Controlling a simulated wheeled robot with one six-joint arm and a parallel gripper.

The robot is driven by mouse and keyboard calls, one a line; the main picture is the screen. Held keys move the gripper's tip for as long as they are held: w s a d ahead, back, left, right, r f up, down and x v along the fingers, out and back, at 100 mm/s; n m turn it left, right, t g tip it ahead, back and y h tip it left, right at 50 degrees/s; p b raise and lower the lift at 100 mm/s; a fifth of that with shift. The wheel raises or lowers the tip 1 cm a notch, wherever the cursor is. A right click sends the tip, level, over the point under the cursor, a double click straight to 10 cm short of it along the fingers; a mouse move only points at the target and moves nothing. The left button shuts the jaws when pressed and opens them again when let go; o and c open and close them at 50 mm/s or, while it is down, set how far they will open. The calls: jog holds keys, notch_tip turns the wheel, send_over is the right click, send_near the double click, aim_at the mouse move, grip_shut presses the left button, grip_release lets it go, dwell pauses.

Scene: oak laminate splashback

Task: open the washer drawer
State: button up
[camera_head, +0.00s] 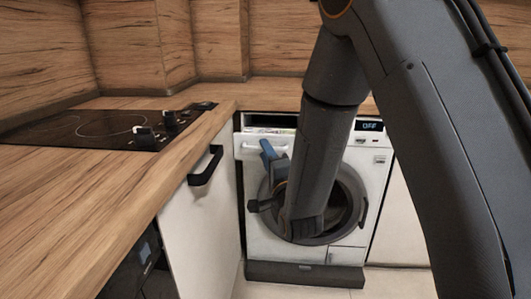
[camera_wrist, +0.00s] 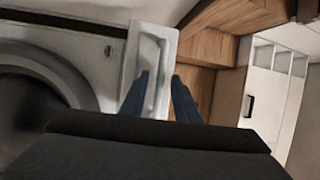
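The white washer (camera_head: 345,180) stands under the counter, with its round door partly behind my arm. Its drawer (camera_head: 249,147) is at the upper left of the front, and its top edge seems to stand out a little from the washer face. In the wrist view the drawer front (camera_wrist: 139,52) is a white panel with a long raised handle (camera_wrist: 162,62). My gripper (camera_head: 267,147) is in front of the drawer. Its two blue fingers (camera_wrist: 159,76) are apart, one over the drawer front, the other by its right edge. I cannot tell whether they touch the handle.
A white cabinet door with a black handle (camera_head: 205,166) stands close on the left, below the wooden counter (camera_head: 90,200). A black cooktop (camera_head: 90,130) is set into the counter. The washer display (camera_head: 370,126) reads OFF. Bare floor (camera_head: 290,291) shows in front of the washer.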

jog(key=v, duration=0.7)
